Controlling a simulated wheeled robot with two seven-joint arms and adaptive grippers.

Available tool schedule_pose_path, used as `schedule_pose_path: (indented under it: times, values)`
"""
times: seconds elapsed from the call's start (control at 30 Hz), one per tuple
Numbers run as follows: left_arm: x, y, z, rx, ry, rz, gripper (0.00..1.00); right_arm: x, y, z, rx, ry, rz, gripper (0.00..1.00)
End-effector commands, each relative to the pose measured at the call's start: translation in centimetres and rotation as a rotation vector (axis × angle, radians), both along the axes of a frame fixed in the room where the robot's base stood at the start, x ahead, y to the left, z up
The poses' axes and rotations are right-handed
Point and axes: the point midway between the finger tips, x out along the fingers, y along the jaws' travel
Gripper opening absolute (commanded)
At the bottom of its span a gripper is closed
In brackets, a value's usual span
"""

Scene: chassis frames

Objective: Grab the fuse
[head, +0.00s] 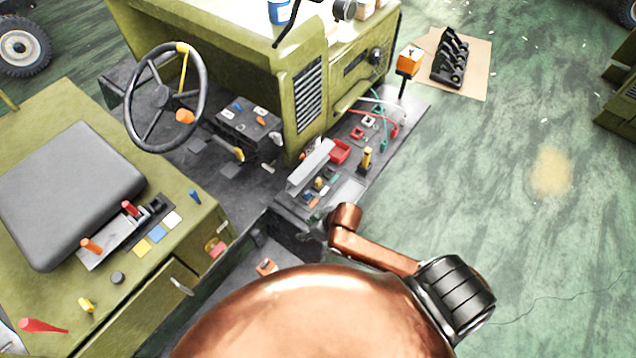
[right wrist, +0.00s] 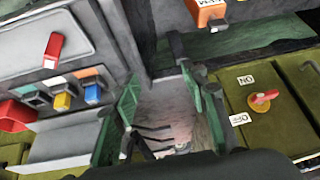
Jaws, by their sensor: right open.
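I cannot tell which is meant. My right gripper (right wrist: 170,95) is open and empty, its fingers apart beside the fuse row. My left gripper is out of view.
A red switch (right wrist: 262,98) with ON and OFF labels is on the green panel. The seat (head: 75,195) and steering wheel (head: 165,98) are at left. Red and teal cables (head: 385,118) lie behind the fuse box. The floor at right is largely clear.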

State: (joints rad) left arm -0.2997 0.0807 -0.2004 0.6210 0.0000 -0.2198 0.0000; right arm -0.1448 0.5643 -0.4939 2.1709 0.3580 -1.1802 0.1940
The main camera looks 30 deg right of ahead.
Motion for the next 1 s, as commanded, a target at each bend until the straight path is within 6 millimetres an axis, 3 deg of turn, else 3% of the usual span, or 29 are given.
schedule_pose_path:
  times: [0.17, 0.27, 0.37, 0.5, 0.6, 0.7, 1.0]
  values:
    - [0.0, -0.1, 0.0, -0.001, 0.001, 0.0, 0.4, 2.8, 0.2, -0.9, -0.001, 0.001, 0.071, 0.41]
    - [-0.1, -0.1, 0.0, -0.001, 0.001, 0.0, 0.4, 4.8, -1.2, -1.7, -0.009, 0.011, 0.092, 0.41]
    - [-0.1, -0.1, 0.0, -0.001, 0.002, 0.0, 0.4, 7.6, -4.4, -2.1, -0.025, 0.021, 0.083, 0.41]
    - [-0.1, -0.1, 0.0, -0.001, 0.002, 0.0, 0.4, 11.6, -11.1, -1.3, -0.046, 0.026, 0.012, 0.41]
    - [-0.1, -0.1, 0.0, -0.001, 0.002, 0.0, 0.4, 13.5, -14.9, -0.3, -0.052, 0.021, -0.041, 0.41]
    - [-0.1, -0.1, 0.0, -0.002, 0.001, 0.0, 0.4, 14.5, -17.1, 0.4, -0.052, 0.015, -0.075, 0.41]
    - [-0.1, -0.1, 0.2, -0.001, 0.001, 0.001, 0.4, 16.2, -17.3, -1.6, -0.05, 0.012, -0.088, 0.41]
